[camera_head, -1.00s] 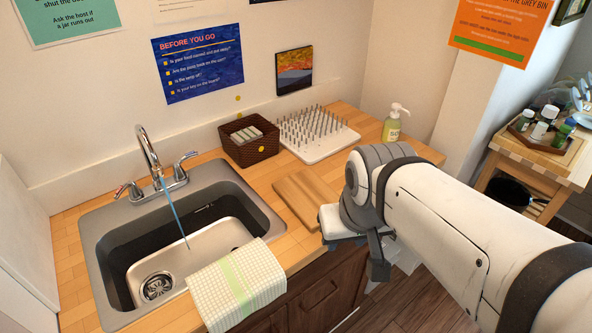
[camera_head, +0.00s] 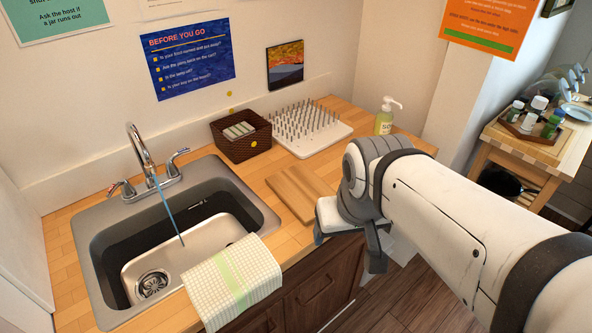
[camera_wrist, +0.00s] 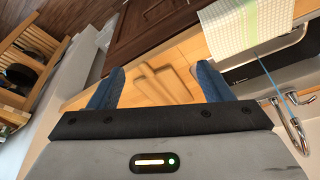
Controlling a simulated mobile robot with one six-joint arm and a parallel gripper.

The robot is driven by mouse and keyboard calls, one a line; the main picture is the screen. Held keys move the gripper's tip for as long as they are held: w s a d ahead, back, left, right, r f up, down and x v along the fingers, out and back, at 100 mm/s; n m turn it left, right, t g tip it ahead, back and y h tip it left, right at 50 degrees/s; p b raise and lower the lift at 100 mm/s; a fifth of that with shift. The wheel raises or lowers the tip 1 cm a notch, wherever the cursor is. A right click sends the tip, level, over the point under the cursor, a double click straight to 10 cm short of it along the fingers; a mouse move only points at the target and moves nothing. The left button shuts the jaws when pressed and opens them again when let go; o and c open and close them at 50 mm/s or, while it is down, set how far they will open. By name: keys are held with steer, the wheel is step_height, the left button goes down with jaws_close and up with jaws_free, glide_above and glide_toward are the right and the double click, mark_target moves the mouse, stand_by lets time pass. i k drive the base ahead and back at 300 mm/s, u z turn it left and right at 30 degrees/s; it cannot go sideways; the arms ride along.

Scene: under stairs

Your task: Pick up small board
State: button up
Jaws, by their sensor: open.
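The small board (camera_head: 297,192) is a flat piece of light wood lying on the wooden counter, right of the sink. In the head view my arm covers part of its right side. My gripper (camera_head: 350,238) is beside it at the counter's front edge. In the wrist view my gripper (camera_wrist: 158,82) has its two blue fingers wide apart with nothing between them. The board (camera_wrist: 178,84) shows beyond and between the fingertips there, and I see no contact with it.
A sink (camera_head: 95,240) with running water lies left, a checkered towel (camera_head: 232,280) over its front edge. Behind the board stand a dark basket (camera_head: 240,148), a white pegged rack (camera_head: 322,146) and a soap bottle (camera_head: 384,120).

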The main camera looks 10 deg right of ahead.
mark_target(298, 187)
steer(key=u, duration=1.95)
steer(key=k, duration=1.1)
steer(key=z, duration=1.9)
steer(key=i, duration=1)
steer(key=z, duration=0.1)
